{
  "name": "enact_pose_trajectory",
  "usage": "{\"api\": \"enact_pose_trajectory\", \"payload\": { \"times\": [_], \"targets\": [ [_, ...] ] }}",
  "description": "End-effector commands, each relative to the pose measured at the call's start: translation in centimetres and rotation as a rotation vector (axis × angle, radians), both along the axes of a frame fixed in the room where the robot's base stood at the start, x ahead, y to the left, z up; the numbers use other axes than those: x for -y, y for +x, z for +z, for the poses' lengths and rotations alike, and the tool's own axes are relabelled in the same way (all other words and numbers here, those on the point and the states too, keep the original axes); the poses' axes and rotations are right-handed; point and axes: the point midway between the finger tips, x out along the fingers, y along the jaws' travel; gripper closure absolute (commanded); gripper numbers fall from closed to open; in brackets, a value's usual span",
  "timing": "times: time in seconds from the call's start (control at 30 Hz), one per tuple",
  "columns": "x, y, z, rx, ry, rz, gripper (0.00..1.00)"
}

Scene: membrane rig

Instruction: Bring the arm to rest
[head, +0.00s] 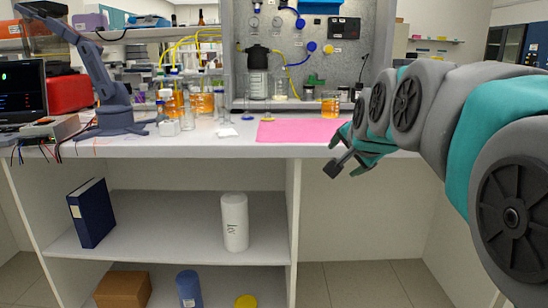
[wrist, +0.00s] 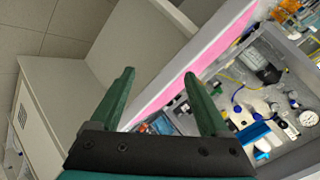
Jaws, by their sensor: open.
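My gripper (head: 347,160) is at the end of my grey and teal arm, which reaches in from the right in the head view. It hangs in front of the bench's front edge, near the right end of a pink mat (head: 290,132). In the wrist view my gripper (wrist: 160,95) shows two green fingers spread apart with nothing between them. The pink mat shows beyond the fingers in the wrist view (wrist: 185,75).
The white bench (head: 200,148) carries bottles, beakers with orange liquid (head: 330,104) and a small blue-grey arm (head: 108,90). A grey panel (head: 350,60) stands behind the mat. Shelves below hold a dark blue binder (head: 91,212) and a white cylinder (head: 234,222). Floor at lower right is clear.

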Motion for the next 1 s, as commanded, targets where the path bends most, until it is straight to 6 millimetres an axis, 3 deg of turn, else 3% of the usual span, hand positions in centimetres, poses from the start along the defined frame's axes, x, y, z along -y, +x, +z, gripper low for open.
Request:
{"api": "enact_pose_trajectory", "payload": {
  "times": [0.03, 0.2, 0.4, 0.5, 0.6, 0.7, 0.8, 1.0],
  "targets": [
    [-0.1, -2.1, -3.3, -0.083, -0.05, 0.042, 0.2],
    [-0.4, -10.5, -13.5, -0.376, -0.21, 0.234, 0.2],
    [-0.5, -22.5, -23.0, -0.698, -0.342, 0.521, 0.2],
    [-0.4, -28.3, -26.2, -0.83, -0.379, 0.665, 0.2],
    [-0.2, -32.8, -28.3, -0.929, -0.399, 0.784, 0.2],
    [-0.1, -35.9, -29.4, -0.994, -0.406, 0.866, 0.2],
    [0.0, -37.2, -29.9, -1.021, -0.411, 0.904, 0.2],
    [0.0, -37.3, -29.9, -1.022, -0.411, 0.906, 0.2]
  ]
}}
